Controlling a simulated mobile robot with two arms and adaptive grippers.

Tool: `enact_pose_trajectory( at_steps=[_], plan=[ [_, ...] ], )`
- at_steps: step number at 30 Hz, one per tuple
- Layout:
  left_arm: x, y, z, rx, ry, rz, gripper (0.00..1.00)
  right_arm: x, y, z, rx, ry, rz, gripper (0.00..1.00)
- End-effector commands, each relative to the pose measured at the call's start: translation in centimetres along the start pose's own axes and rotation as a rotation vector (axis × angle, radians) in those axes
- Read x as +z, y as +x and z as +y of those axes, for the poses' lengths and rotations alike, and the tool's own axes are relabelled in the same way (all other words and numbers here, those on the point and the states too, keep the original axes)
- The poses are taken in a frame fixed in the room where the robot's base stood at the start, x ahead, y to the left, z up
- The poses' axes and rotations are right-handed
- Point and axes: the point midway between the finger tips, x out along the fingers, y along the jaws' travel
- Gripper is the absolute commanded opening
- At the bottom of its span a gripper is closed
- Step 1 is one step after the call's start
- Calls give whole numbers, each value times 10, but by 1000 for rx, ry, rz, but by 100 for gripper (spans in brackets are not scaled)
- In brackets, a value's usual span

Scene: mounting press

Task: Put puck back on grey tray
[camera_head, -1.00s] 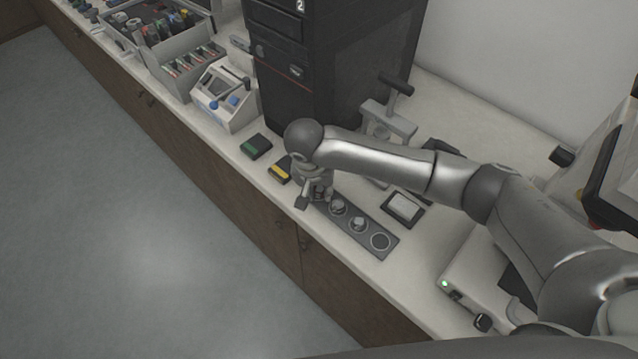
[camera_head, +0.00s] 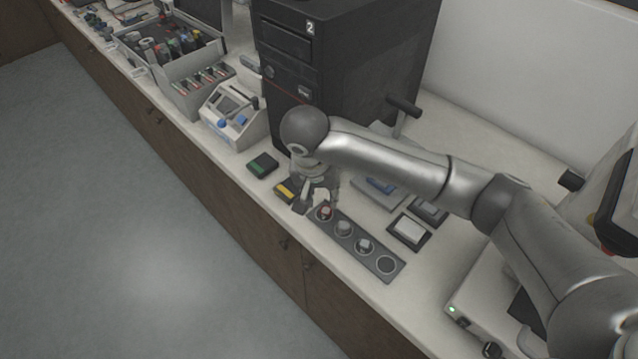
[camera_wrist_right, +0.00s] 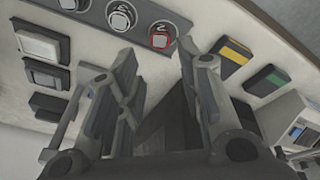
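The grey tray (camera_head: 354,250) is a long dark strip with round places along the front of the counter. A red-ringed puck (camera_head: 325,212) sits in its far-left place; it also shows in the right wrist view (camera_wrist_right: 160,39), marked 2. Two other pale pucks (camera_head: 343,228) (camera_head: 364,245) sit in the middle places, and the near-right place is an empty ring. My right gripper (camera_head: 320,197) is just above the far-left end of the tray. In the right wrist view its fingers (camera_wrist_right: 160,62) are spread with nothing between them, apart from the red-ringed puck. My left gripper is not in view.
A yellow-marked block (camera_head: 284,190) and a green-marked block (camera_head: 262,164) lie left of the tray. Flat dark-framed pads (camera_head: 409,231) lie behind it. A tall black cabinet (camera_head: 345,70) stands behind my right arm. The counter's front edge is close to the tray.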

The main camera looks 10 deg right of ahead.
Motion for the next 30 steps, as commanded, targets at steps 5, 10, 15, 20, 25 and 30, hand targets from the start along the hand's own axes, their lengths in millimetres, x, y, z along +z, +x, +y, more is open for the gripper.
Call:
enact_pose_trajectory(
  at_steps=[5,10,15,20,25,30],
  plan=[
    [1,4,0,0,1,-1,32,0,-32,-1,-3,0,1,34],
    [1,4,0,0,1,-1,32,0,-47,0,-1,0,0,34],
    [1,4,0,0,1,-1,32,0,-50,0,0,0,0,34],
    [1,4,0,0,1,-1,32,0,-49,0,0,0,0,34],
    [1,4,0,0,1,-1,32,0,-49,0,0,0,0,34],
    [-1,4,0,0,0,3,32,0,-49,0,0,0,-1,34]
  ],
)
